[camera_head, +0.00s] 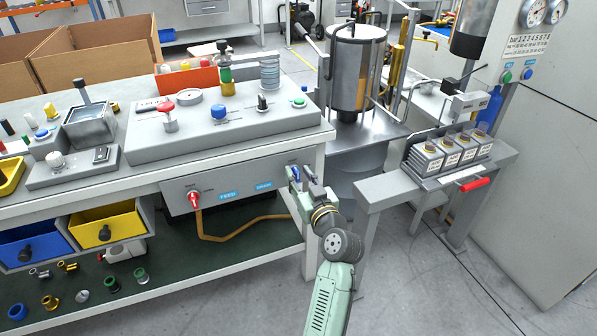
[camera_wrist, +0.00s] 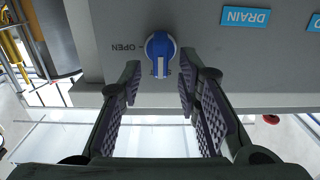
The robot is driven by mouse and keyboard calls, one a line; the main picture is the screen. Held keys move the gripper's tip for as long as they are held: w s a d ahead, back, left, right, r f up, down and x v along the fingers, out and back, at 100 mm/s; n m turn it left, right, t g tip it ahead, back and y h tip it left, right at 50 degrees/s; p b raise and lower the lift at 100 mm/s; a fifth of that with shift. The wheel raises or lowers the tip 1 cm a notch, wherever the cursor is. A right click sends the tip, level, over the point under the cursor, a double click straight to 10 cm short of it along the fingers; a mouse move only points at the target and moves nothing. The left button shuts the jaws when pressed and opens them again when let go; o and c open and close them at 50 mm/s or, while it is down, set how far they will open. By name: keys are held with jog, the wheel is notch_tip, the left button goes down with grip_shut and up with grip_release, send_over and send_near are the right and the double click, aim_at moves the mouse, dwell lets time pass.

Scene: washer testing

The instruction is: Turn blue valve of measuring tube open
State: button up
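The blue valve (camera_wrist: 160,52) is a round blue knob with a paler raised bar, on the grey front panel. In the wrist view, an upside-down OPEN label with a short line is printed on its left. My gripper (camera_wrist: 160,78) is open, with one finger on each side of the valve's lower part and a visible gap on both sides. In the head view, my gripper (camera_head: 304,180) is at the right end of the front panel (camera_head: 240,182), where the blue valve (camera_head: 294,172) is partly covered by the fingers.
A red valve (camera_head: 194,199) with an orange hose (camera_head: 235,238) is on the panel's left. A blue DRAIN label (camera_wrist: 245,17) lies right of the blue valve in the wrist view. A metal side table (camera_head: 385,188) stands right of my arm. The tabletop edge overhangs the panel.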

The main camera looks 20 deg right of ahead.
jog(key=shift+w, duration=0.45)
jog(key=shift+c, duration=0.2)
grip_shut()
